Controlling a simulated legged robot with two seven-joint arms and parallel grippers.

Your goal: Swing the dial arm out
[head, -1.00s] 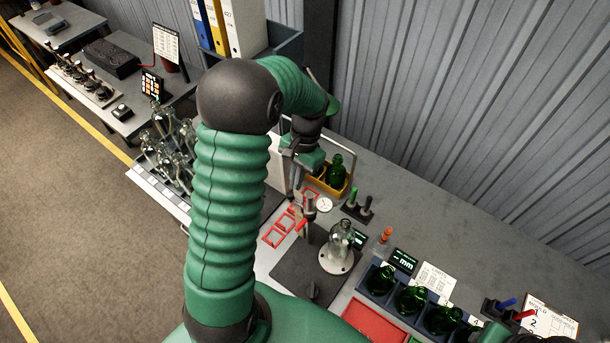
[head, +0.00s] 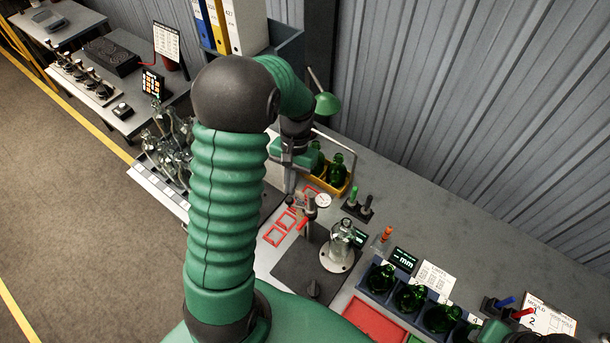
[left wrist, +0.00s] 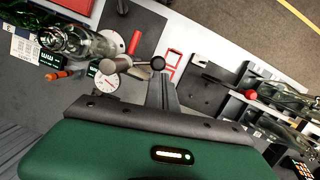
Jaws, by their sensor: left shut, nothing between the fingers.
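The dial gauge (head: 323,200) has a white round face. It is on an arm at the post (head: 308,222), beside the clear glass bottle (head: 342,236). The bottle stands upright on a round light plate (head: 338,262). In the left wrist view the dial (left wrist: 106,83) faces me, with dark round knobs (left wrist: 140,67) beside it and the bottle (left wrist: 85,45) to the left. My left gripper (head: 289,184) is shut and empty, behind and left of the dial in the head view. Its fingers (left wrist: 160,90) appear apart from the dial.
A yellow carrier (head: 338,190) with green bottles stands close behind my left gripper. A blue rack (head: 372,296) of green bottles is at the front right. Clear bottles (head: 165,150) crowd the left side. Red square frames (head: 275,236) lie by the post.

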